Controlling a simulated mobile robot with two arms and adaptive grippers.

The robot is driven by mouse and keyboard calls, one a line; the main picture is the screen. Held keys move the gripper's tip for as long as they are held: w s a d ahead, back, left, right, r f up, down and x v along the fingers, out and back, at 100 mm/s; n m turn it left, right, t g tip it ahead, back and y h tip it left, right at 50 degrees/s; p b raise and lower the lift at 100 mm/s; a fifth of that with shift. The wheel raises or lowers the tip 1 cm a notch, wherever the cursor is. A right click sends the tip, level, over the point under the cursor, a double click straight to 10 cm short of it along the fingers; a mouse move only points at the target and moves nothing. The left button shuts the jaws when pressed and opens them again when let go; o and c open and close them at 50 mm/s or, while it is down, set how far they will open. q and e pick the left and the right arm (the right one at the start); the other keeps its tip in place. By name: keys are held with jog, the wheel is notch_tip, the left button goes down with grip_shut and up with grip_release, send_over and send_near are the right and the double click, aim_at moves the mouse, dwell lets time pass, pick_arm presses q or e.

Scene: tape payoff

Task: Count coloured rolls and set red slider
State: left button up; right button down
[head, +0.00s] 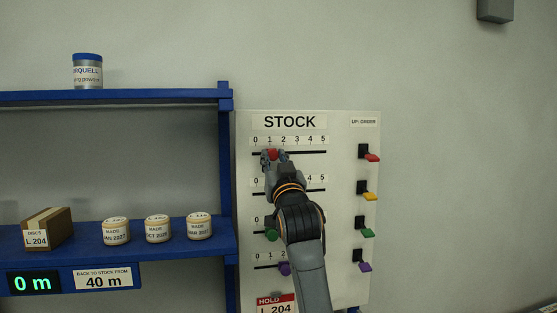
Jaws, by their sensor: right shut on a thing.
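The white STOCK board (345,215) stands beside the blue shelf. Its top row is marked 0 to 5, and the red slider (272,154) sits on that row near 1. My right gripper (273,158) is shut on the red slider. The green slider (272,235) and purple slider (285,269) are near 1 and 2 on lower rows, partly covered by my arm. The second row's slider is hidden behind my arm. The rolls (157,229) with MADE labels stand on the lower shelf; they look cream-coloured. My left gripper is out of view.
The blue shelf (120,97) holds a tin (87,71) on top and a DISCS L 204 box (47,229) below. A display (34,283) reads 0 m. Red, yellow, green and purple levers (368,195) line the board's right side. A HOLD L 204 sign (276,303) is at the bottom.

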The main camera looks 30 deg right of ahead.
jog(key=c, duration=1.4)
grip_release()
jog(key=o, duration=0.3)
jog(key=shift+w, duration=0.1)
jog(key=v, duration=1.2)
